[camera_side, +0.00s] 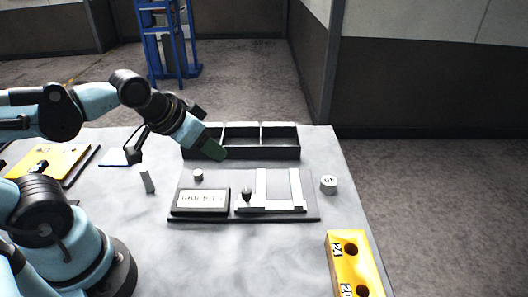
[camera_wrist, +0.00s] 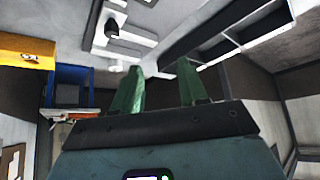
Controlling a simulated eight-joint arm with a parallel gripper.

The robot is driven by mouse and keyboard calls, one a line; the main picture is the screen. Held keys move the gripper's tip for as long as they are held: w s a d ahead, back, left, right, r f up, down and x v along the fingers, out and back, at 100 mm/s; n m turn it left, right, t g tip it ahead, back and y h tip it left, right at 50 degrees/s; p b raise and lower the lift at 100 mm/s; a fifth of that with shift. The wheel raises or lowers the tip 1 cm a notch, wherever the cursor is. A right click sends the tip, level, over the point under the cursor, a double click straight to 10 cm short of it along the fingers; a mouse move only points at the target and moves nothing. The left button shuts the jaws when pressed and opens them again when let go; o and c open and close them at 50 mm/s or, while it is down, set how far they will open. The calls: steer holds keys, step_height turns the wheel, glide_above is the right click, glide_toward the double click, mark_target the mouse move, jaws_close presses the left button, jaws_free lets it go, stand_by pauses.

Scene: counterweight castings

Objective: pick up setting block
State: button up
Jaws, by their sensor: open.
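No thing in view can be surely told as the setting block. One candidate is the yellow block (camera_side: 349,262) with dark round holes and number labels, at the right front of the table; a yellow piece (camera_wrist: 22,52) shows at the left of the wrist view. My gripper (camera_side: 213,151) is above the table, in front of the compartment tray and apart from both. In the wrist view its green fingers (camera_wrist: 158,72) are spread, with nothing between them.
A dark board (camera_side: 312,214) carries a labelled plate (camera_side: 202,200), white strips (camera_side: 261,186) and a small cylinder (camera_side: 198,175). A white cylinder (camera_side: 329,185) stands right of it. The black compartment tray (camera_side: 262,152) is behind. The front middle of the table is clear.

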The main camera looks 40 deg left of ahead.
steer(key=shift+o, duration=0.6)
